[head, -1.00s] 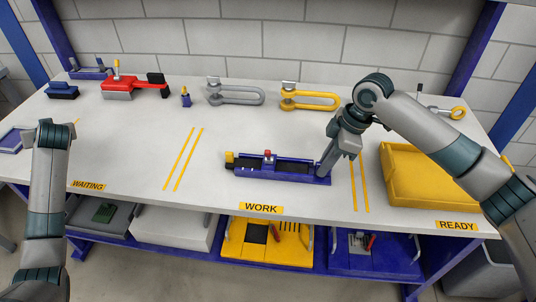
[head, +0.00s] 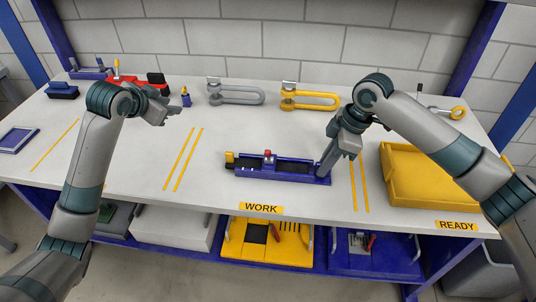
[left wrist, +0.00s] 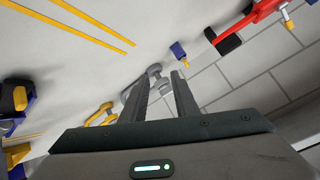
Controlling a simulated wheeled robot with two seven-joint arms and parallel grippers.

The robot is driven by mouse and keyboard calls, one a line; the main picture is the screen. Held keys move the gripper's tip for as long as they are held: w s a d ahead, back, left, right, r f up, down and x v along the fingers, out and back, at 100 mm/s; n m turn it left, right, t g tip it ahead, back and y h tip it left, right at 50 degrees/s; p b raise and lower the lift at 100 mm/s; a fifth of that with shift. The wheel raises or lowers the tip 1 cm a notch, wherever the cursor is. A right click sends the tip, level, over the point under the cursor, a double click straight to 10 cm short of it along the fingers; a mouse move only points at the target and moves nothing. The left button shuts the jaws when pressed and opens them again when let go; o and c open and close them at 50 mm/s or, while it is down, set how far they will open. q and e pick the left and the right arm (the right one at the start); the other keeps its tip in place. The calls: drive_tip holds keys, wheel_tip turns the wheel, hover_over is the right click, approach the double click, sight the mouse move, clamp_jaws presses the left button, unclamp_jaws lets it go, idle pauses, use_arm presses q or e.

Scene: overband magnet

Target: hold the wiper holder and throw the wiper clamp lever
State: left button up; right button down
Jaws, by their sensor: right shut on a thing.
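A long blue holder with a black strip (head: 285,166) lies in the work area of the bench. I take it for the wiper holder. A red knob on a small pale base (head: 267,155) stands near its middle, and a yellow block (head: 229,157) is at its left end; I cannot tell for sure which is the clamp lever. My right gripper (head: 326,172) is shut on the holder's right end, its fingertips partly hidden. My left gripper (head: 176,112) is open and empty above the bench, left of and behind the holder. Its parted fingers show in the left wrist view (left wrist: 162,80).
A grey shackle (head: 236,97) and a yellow shackle (head: 310,101) lie at the back. A small blue piece (head: 186,98) stands close behind my left gripper. A yellow tray (head: 425,180) is at right. A red tool (head: 125,82) is partly behind my left arm.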

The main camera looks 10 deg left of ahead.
use_arm(q)
drive_tip(key=s+d+r+m+g+h, duration=0.1)
drive_tip(key=s+d+m+h, duration=0.15)
drive_tip(key=d, duration=0.45)
drive_tip(key=s+d+r+m+g+h, duration=0.1)
drive_tip(key=s+d+m, duration=0.1)
drive_tip(key=d+m, duration=0.3)
drive_tip(key=m+g+h, duration=0.3)
drive_tip(key=m+g, duration=0.1)
drive_tip(key=m, duration=0.2)
approach(268, 158)
drive_tip(key=shift+d+r, duration=0.35)
drive_tip(key=shift+r, duration=0.05)
drive_tip(key=shift+f, duration=0.1)
drive_tip(key=shift+x, duration=4.5)
drive_tip(key=shift+w, duration=0.15)
clamp_jaws()
